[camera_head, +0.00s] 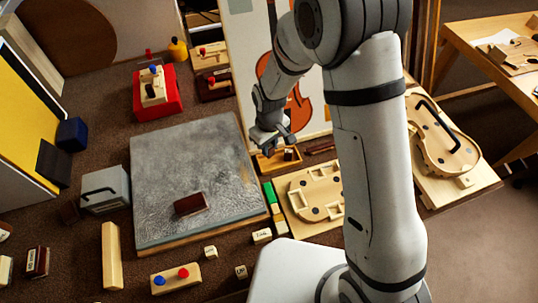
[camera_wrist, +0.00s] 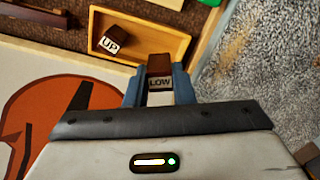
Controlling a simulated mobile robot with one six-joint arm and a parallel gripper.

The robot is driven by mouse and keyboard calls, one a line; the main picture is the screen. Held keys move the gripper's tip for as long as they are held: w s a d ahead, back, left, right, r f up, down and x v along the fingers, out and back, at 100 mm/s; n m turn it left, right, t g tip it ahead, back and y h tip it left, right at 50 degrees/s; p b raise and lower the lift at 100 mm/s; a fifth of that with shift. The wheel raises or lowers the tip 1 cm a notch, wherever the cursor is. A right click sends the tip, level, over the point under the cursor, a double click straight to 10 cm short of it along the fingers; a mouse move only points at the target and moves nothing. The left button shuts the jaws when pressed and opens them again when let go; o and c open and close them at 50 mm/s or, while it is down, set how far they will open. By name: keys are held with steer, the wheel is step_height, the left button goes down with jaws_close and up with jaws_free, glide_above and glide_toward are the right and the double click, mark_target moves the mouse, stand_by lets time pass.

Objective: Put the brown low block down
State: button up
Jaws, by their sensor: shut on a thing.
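The brown low block (camera_wrist: 159,65), with a white label reading LOW, is between the two blue-grey fingers of my gripper (camera_wrist: 160,84) in the wrist view. My gripper is shut on it. The block overlaps the near side of a small wooden tray (camera_wrist: 150,36) in that view; I cannot tell its height above the tray. In the head view my gripper (camera_head: 272,139) is just above and behind the tray (camera_head: 266,164), and the held block is not clearly visible.
A brown block labelled UP (camera_wrist: 113,41) lies in the tray's far left part. A grey stone slab (camera_head: 180,165) with a dark red block (camera_head: 190,204) lies left of the tray. A violin-shaped mould (camera_head: 314,190) is in front, and a panel with an orange violin picture (camera_head: 298,108) stands behind.

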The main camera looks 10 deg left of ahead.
mark_target(270, 156)
steer(key=shift+f, duration=2.7)
steer(key=shift+f, duration=0.2)
steer(key=o, duration=0.9)
steer(key=shift+r, duration=0.1)
